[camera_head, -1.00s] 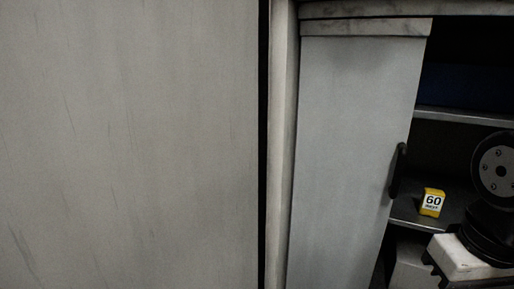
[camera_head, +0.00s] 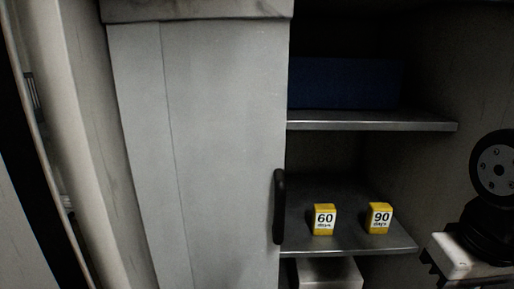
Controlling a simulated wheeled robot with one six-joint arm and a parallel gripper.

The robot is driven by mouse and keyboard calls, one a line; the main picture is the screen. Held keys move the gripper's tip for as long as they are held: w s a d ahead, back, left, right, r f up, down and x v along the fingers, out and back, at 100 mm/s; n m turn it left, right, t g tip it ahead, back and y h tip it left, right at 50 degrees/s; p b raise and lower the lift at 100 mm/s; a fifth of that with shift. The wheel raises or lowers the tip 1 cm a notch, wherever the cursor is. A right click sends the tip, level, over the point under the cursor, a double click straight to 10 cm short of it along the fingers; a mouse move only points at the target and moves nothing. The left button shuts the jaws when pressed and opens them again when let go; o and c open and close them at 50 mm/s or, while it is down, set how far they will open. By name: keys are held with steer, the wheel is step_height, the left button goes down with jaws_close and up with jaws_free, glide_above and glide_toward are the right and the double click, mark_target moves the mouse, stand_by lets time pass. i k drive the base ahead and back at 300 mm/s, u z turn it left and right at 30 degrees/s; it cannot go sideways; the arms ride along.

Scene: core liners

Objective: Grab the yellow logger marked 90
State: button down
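The yellow logger marked 90 (camera_head: 380,218) stands upright on the middle shelf of an open cabinet, toward the shelf's right end. Its white label reads "90 days" and faces me. A second yellow logger, marked 60 (camera_head: 324,220), stands on the same shelf to its left, with a clear gap between them. My arm shows in part at the right edge of the picture, to the right of the shelf. My gripper is not in view.
A grey cabinet door with a black handle (camera_head: 279,206) covers the left part of the cabinet. A dark blue box (camera_head: 345,83) lies on the upper shelf (camera_head: 370,126). A pale box (camera_head: 328,273) is below the middle shelf (camera_head: 350,245).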

mark_target(378, 216)
steer(key=z, duration=0.05)
steer(key=k, duration=1.1)
steer(key=u, duration=0.75)
steer(key=i, duration=0.85)
steer(key=z, duration=0.7)
